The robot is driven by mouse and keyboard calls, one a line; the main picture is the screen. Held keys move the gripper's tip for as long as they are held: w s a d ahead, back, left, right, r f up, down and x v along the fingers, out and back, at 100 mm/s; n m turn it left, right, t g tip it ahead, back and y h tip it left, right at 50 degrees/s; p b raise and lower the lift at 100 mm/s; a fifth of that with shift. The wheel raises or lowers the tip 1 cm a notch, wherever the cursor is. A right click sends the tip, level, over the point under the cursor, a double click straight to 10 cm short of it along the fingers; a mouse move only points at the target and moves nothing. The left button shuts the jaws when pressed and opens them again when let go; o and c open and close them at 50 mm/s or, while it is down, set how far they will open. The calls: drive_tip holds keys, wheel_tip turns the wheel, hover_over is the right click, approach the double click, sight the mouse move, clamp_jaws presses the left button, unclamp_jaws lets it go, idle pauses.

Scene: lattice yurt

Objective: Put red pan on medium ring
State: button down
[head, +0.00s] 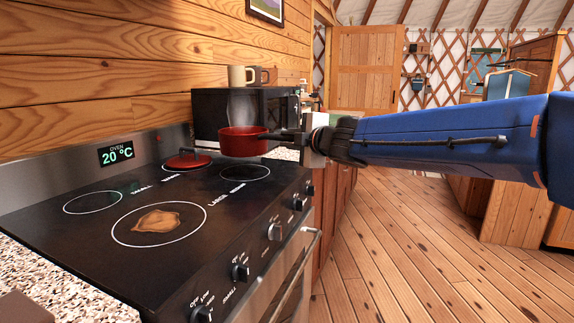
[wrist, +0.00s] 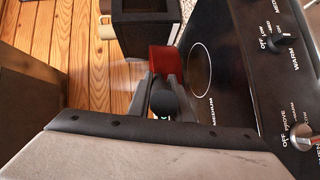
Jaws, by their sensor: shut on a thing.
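The red pan (head: 243,145) hangs level in the air over the back right part of the black cooktop. My gripper (head: 292,138) is shut on its dark handle, to the right of the pan. The medium ring (head: 245,173) is an empty white circle just below the pan in the head view. In the wrist view the pan (wrist: 168,58) shows beyond my gripper (wrist: 163,85), and the medium ring (wrist: 200,70) lies to its right, with its label in sight. The pan's underside and its exact height are hidden.
A brown spill (head: 157,221) marks the large ring; the small ring (head: 93,202) is empty. A black microwave (head: 225,112) with mugs (head: 242,76) on top stands close behind the pan. Knobs (head: 275,231) line the front edge.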

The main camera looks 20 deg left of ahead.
wheel_tip(320, 180, down, 7)
idle(0.8)
drive_tip(key=shift+f, duration=0.1)
drive_tip(key=c, duration=1.6)
unclamp_jaws()
drive_tip(key=shift+f, duration=0.15)
drive_tip(key=v, duration=1.2)
